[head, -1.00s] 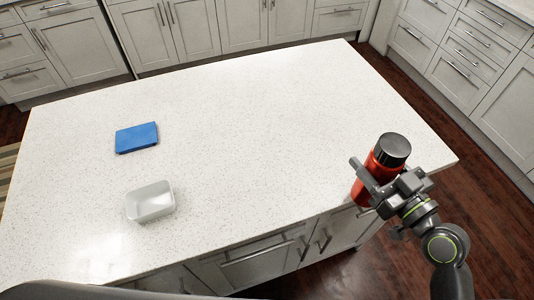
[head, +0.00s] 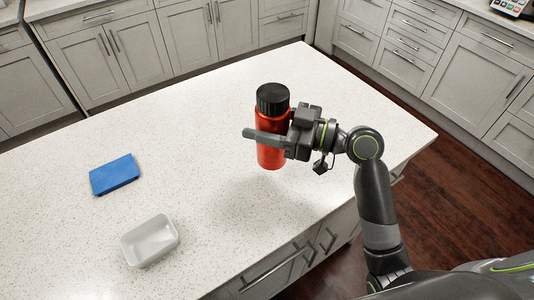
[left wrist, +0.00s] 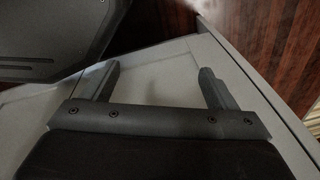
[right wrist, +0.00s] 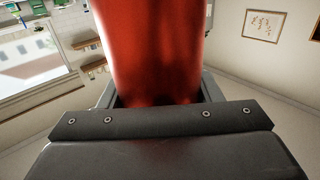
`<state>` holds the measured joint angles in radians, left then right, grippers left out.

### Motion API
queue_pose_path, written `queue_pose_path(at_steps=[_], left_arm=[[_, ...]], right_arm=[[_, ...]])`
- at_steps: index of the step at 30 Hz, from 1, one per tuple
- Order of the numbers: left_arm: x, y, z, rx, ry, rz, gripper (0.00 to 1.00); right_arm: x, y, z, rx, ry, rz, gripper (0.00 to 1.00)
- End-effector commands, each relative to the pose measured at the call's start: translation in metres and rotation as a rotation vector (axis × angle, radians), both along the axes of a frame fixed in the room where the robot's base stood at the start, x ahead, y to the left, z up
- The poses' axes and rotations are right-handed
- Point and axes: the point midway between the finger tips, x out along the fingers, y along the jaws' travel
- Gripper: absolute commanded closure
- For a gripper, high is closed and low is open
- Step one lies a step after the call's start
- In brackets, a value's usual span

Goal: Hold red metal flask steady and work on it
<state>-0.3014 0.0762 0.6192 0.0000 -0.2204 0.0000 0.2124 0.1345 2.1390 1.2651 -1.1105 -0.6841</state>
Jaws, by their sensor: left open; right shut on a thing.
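The red metal flask (head: 270,152) with a black lid stands upright in the head view, over the middle of the counter. My right gripper (head: 268,137) is shut around its body from the right side. The flask seems held above the counter, with a soft shadow below it. In the right wrist view the red flask body (right wrist: 157,50) fills the space between the fingers. My left gripper (left wrist: 160,80) is open and empty in the left wrist view, facing a grey cabinet front and dark wood floor. It is out of the head view.
A white speckled counter (head: 210,120) spreads under the flask. A blue flat block (head: 115,175) lies at its left, and an empty white container (head: 149,240) stands near the front edge. The counter is clear behind and around the flask. Grey cabinets (head: 110,60) line the back.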

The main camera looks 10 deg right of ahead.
Motion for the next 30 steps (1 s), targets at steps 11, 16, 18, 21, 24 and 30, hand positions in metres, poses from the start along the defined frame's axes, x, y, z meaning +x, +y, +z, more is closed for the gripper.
queue_pose_path(at_steps=[11,16,18,21,24,30], left_arm=[[0.000,0.004,0.006,0.005,-0.001,-0.002,0.20],[0.000,0.004,0.007,0.005,-0.001,-0.002,0.20],[0.001,0.004,0.007,0.005,-0.001,-0.002,0.20],[0.001,0.004,0.007,0.005,-0.002,-0.002,0.20],[0.001,0.004,0.006,0.005,-0.002,-0.002,0.20],[0.002,0.003,0.003,0.004,-0.003,-0.002,0.20]], right_arm=[[0.000,0.000,-0.045,0.004,0.003,-0.003,1.00],[0.000,0.000,-0.062,0.003,-0.001,-0.002,1.00],[0.000,0.000,-0.064,0.003,-0.004,-0.002,1.00],[0.000,0.000,-0.063,0.002,-0.005,-0.002,1.00],[0.000,0.000,-0.064,0.002,-0.005,-0.002,1.00],[0.000,0.000,-0.067,0.000,-0.002,-0.002,0.34]])
